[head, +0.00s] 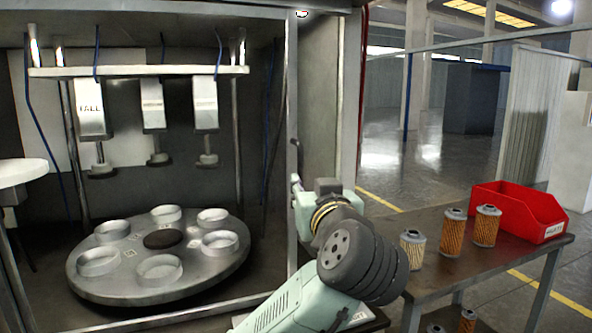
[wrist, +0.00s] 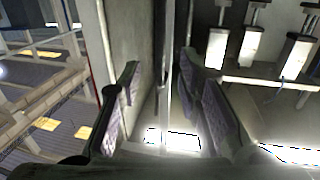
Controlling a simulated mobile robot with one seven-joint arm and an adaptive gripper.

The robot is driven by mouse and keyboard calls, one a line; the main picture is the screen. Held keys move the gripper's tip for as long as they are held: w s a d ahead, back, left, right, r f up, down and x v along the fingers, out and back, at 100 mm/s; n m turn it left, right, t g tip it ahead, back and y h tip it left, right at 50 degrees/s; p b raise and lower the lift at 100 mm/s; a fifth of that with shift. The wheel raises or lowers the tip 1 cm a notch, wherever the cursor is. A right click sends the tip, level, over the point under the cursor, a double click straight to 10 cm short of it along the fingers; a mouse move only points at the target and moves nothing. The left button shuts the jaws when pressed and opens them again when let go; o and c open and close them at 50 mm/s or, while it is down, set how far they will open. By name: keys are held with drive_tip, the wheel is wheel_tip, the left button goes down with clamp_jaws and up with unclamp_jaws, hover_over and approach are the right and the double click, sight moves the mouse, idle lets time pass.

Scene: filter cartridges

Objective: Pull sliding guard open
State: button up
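The machine's front opening is at left in the head view. A pale vertical edge bar (head: 291,85), which looks like part of the sliding guard, stands at its right side; any clear pane is hard to make out. My gripper (head: 297,188) is at this bar, partly hidden by my wrist. In the wrist view, which looks upside down, my gripper (wrist: 165,100) is open. Its two padded fingers are well apart, with a thin upright bar (wrist: 163,50) between them. I see no clear contact with either finger.
Inside the machine are a round turntable (head: 240,262) with several ring holders and press heads (head: 152,105) above it. At right, a table (head: 480,262) carries filter cartridges (head: 453,232) and a red bin (head: 515,208). Open floor lies behind it.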

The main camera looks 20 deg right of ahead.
sight(301, 176)
drive_tip(key=w, duration=0.3)
drive_tip(key=w+d+p, duration=0.1)
drive_tip(key=w, duration=0.2)
drive_tip(key=w+p, duration=0.1)
drive_tip(key=w, duration=0.2)
drive_tip(key=shift+w+d, duration=0.15)
drive_tip(key=shift+d, duration=0.05)
clamp_jaws()
idle(0.5)
